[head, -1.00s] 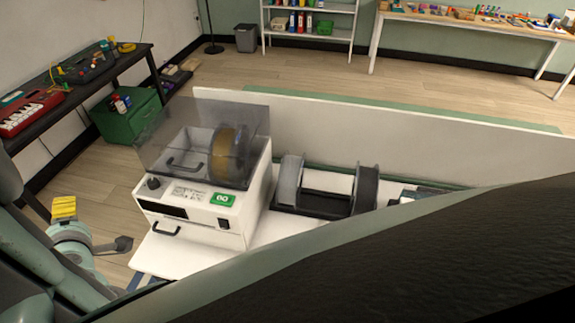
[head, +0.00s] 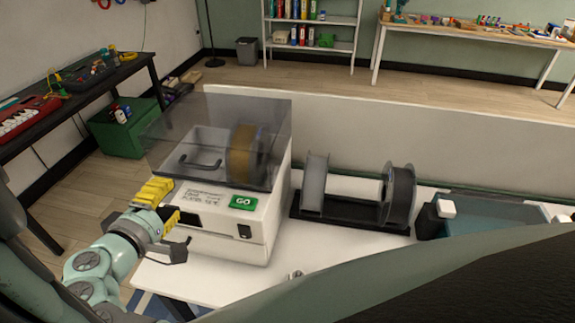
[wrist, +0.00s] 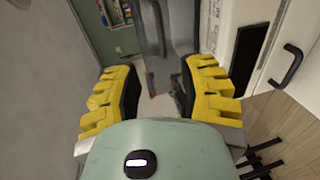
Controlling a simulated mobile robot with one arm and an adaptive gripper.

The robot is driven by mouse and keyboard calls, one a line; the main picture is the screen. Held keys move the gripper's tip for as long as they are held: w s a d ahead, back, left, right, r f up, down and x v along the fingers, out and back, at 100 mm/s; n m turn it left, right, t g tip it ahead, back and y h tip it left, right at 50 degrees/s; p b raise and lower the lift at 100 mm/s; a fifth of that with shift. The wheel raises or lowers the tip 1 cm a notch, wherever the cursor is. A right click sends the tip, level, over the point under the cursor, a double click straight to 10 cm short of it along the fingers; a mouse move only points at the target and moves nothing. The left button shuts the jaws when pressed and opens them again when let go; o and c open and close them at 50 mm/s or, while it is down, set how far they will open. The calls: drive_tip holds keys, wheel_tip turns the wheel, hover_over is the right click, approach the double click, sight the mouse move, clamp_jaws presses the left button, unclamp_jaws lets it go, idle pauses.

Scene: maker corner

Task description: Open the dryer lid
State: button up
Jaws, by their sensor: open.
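The dryer (head: 225,232) is a white box with a smoky see-through lid (head: 265,130), which is down. A dark handle (head: 198,162) shows at the lid, and a brown spool (head: 241,152) shows inside. My gripper (head: 172,203) is open and empty, at the dryer's front left, below the lid handle. It hides the knob and part of the front panel. In the wrist view, my gripper's yellow fingers (wrist: 160,85) stand apart with nothing held between them. The dryer's white front (wrist: 300,25) is at the right, with a dark display (wrist: 247,55) and a lower black handle (wrist: 287,65).
The dryer stands on a white table (head: 300,255). A low white partition (head: 330,135) runs behind. A dark bench (head: 75,105) is at the left.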

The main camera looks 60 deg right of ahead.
sight(198, 168)
drive_tip(key=shift+p+x, duration=2.05)
drive_tip(key=shift+x, duration=4.55)
drive_tip(key=shift+s, duration=0.1)
clamp_jaws()
